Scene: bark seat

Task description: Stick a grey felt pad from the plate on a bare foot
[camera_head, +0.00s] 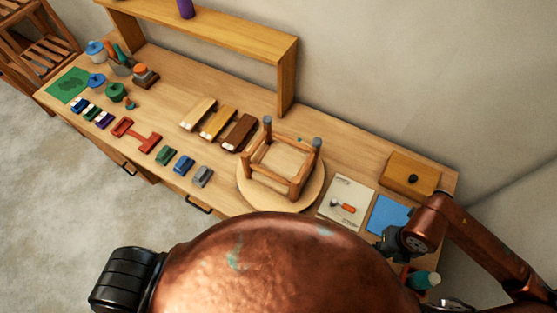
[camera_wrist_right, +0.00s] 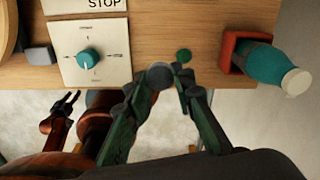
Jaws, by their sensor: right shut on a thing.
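The upside-down wooden stool (camera_head: 283,160) lies on a round turntable (camera_head: 313,192), legs up. Its two far feet (camera_head: 317,143) look grey; the near leg ends look like bare wood. My right gripper (camera_wrist_right: 170,77) is shut on a grey felt pad (camera_wrist_right: 160,75), a small disc at its fingertips, over the bench's front edge. A green disc (camera_wrist_right: 183,55) shows just beyond the fingertips. My left gripper (camera_wrist_right: 67,101) appears small in the right wrist view, with its prongs apart and empty. I cannot make out the plate of pads.
A cream panel with a teal knob (camera_wrist_right: 88,58) and a teal bottle (camera_wrist_right: 272,62) in a red holder (camera_wrist_right: 232,50) flank the right gripper. A wooden box (camera_head: 410,175), blue square (camera_head: 388,214) and printed card (camera_head: 347,198) lie right of the turntable. My copper body hides the front.

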